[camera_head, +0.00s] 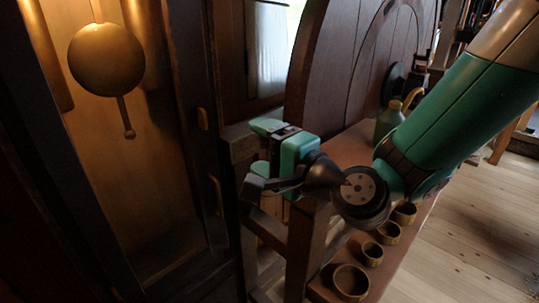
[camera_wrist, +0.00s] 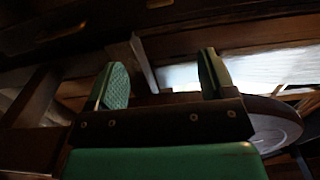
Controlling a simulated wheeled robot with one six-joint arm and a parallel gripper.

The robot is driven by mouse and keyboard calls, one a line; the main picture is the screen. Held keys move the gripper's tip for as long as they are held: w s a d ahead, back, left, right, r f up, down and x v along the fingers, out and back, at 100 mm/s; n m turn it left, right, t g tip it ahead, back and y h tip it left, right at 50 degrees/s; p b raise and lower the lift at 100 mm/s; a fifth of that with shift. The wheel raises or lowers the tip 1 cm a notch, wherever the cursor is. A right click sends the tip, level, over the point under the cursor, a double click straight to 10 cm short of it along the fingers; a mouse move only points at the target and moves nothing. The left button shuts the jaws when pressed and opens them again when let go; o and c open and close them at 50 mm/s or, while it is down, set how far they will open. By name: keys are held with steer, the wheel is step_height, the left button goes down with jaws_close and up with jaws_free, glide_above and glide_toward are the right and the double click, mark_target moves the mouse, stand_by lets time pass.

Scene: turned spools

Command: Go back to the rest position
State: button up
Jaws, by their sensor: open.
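My gripper (camera_head: 262,148) is in the middle of the head view, at the end of my green arm, beside a wooden frame and in front of a dark cabinet. In the wrist view my gripper (camera_wrist: 160,80) shows two green textured finger pads set wide apart. Nothing is between them. The gripper is open and empty. No turned spool can be made out for certain in either view.
A clock-like cabinet with a brass pendulum (camera_head: 106,59) stands at the left. A wooden bench (camera_head: 408,243) holds several small wooden bowls, one being the nearest bowl (camera_head: 351,281), and a green jug (camera_head: 389,122). Plank floor (camera_head: 470,245) lies open at the right.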

steer(key=shift+d, duration=0.15)
steer(key=s+d+r+n+g+h+p, duration=0.1)
steer(key=s+d+n+g+h, duration=0.3)
steer(key=s, duration=0.6)
steer(key=s+d+n+g+h+p, duration=0.3)
steer(key=s+d+n+g+h, duration=0.1)
steer(key=s+d+n+g, duration=0.5)
steer(key=s+d+n, duration=0.1)
steer(key=d+n, duration=0.1)
steer(key=n, duration=0.1)
steer(key=shift+r, duration=0.4)
steer(key=shift+w+a, duration=0.1)
steer(key=shift+c, duration=0.4)
